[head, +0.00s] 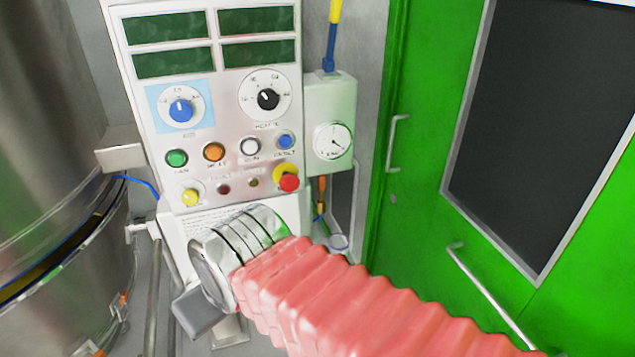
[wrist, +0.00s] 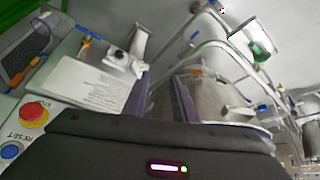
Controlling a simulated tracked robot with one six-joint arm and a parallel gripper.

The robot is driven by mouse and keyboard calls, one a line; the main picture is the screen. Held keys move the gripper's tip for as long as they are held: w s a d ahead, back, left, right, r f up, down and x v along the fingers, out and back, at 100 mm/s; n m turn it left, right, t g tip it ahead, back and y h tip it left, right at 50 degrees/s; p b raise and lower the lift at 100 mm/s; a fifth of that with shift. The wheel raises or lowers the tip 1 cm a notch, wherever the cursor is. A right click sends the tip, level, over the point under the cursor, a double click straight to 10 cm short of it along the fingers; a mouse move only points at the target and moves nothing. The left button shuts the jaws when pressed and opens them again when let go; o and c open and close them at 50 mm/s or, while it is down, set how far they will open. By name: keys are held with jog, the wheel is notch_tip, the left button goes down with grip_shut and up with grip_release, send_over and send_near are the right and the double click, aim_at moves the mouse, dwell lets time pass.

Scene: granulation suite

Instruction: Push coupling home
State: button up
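A blue fitting (head: 328,64) on a yellow line enters the top of the gauge box (head: 331,120) in the head view. An orange and blue fitting (head: 321,195) hangs below that box, partly shadowed. I cannot tell which of these is the coupling, or whether either is fully seated. In the wrist view an orange and blue fitting (wrist: 90,40) shows at upper left. My gripper (wrist: 166,92) has two dark purple fingers standing apart, with nothing seen between them. In the head view my arm hides the fingers.
A control panel (head: 222,130) with displays, knobs and a red emergency stop (head: 288,182) stands behind my arm. A steel vessel (head: 50,150) is at left. A green door (head: 400,230) with handles is at right. Metal pipes (wrist: 215,60) fill the wrist view's right.

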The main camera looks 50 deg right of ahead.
jog(key=w+d+f+m+h, duration=0.2)
jog(key=d+f, duration=0.5)
jog(key=d, duration=0.6)
jog(key=w+d+f+m+t+h, duration=0.1)
jog(key=d+f+m+h, duration=0.15)
jog(key=d+f, duration=0.75)
jog(key=w+d+f+m+h, duration=0.2)
jog(key=d+f, duration=0.3)
jog(key=d, duration=1.1)
jog(key=w+d+r+t+h, duration=0.1)
jog(key=w+r+t+h, duration=0.1)
jog(key=w+r+t, duration=0.3)
notch_tip(320, 180, up, 7)
jog(key=n+t, duration=0.1)
jog(key=t, duration=0.3)
jog(key=shift+d, duration=0.4)
